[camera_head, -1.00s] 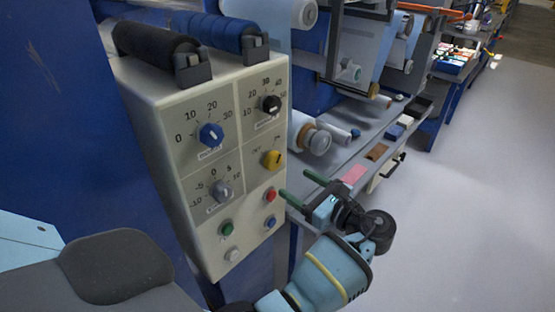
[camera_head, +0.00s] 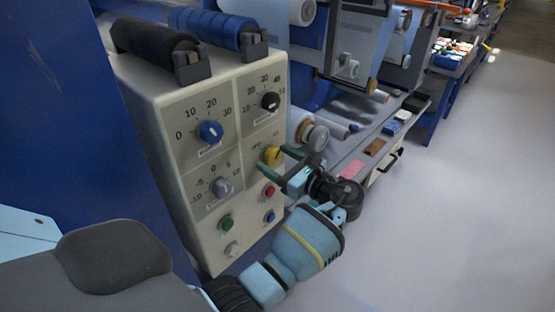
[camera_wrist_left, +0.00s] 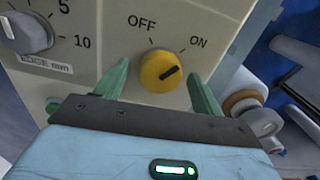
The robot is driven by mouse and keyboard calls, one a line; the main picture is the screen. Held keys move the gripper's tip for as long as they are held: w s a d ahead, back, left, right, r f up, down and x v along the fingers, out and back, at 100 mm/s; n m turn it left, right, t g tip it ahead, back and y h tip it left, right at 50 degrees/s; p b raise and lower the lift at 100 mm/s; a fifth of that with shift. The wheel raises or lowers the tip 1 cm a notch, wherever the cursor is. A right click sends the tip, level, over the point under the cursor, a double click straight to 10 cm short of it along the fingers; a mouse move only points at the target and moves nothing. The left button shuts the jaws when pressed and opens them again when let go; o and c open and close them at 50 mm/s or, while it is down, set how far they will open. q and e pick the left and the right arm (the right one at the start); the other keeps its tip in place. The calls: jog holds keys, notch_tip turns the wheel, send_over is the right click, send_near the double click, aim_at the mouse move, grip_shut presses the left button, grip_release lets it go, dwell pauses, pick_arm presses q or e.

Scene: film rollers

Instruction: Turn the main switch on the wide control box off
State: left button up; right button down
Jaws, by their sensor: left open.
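The wide control box (camera_head: 190,180) is a cream panel with dials and buttons, at the left of the head view. Its main switch is a yellow round knob (camera_head: 272,156), which also shows in the left wrist view (camera_wrist_left: 158,72) under the words OFF and ON. The knob's dark mark points up and right, toward ON. My left gripper (camera_head: 279,161) is open at the knob. In the left wrist view its green fingers stand on either side of the knob, with gaps visible. I cannot tell how deep the fingertips reach. My right gripper is not in view.
A blue dial (camera_head: 210,131), a black dial (camera_head: 270,101) and a grey dial (camera_head: 222,187) share the panel. A red button (camera_head: 269,191) sits just below the knob. White rollers (camera_head: 313,134) stand close to the right of the box. The floor at right is clear.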

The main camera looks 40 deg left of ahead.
pick_arm(q)
jog(key=shift+a, duration=0.1)
jog(key=c, duration=1)
